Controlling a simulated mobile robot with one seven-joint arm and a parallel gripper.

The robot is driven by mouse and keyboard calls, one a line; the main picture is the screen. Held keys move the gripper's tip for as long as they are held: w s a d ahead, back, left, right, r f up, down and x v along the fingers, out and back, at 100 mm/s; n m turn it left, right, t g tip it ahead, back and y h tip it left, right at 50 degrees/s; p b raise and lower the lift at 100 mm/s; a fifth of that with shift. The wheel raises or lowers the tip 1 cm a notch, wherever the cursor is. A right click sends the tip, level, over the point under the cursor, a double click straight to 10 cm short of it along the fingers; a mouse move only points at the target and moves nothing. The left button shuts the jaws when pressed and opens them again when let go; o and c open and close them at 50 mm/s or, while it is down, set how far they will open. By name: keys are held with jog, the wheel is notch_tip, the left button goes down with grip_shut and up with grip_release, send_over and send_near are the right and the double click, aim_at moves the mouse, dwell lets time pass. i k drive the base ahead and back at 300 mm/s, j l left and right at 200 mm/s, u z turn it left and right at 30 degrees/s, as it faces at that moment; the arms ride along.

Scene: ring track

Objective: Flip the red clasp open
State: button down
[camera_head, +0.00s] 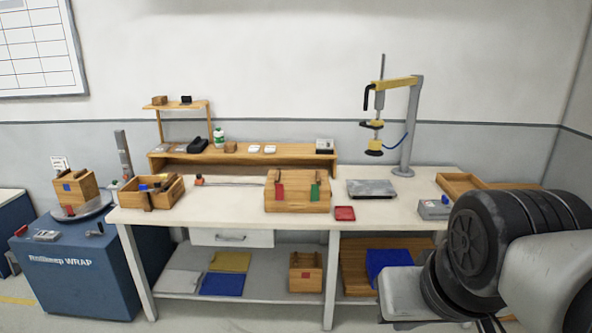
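A wooden box (297,202) sits near the middle of the white workbench with its lid down. A small red clasp (280,191) hangs flat on the left part of its front face. A green clasp (315,192) is on the right part of the same face. Both look closed against the box, though they are small in this view. My arm fills the lower right corner, well to the right of the box and nearer the camera. My gripper does not show, so its state and anything in it are hidden.
A red tray (344,213) lies right of the box, and a grey metal plate (371,189) lies behind it. An open wooden crate (151,192) stands to the left. A post with a hanging tool (408,130) rises behind. The bench (235,211) is bare left of the box.

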aim_at(279, 187)
jog(key=i+j, duration=0.2)
jog(key=i, duration=0.25)
jog(key=i+j, duration=0.25)
jog(key=i, duration=0.2)
jog(key=i+j, duration=0.2)
jog(key=i, duration=0.25)
jog(key=i+j, duration=0.25)
jog(key=i, duration=0.2)
jog(key=i+j, duration=0.2)
jog(key=i, duration=0.25)
jog(key=i+j, duration=0.25)
jog(key=i, duration=0.2)
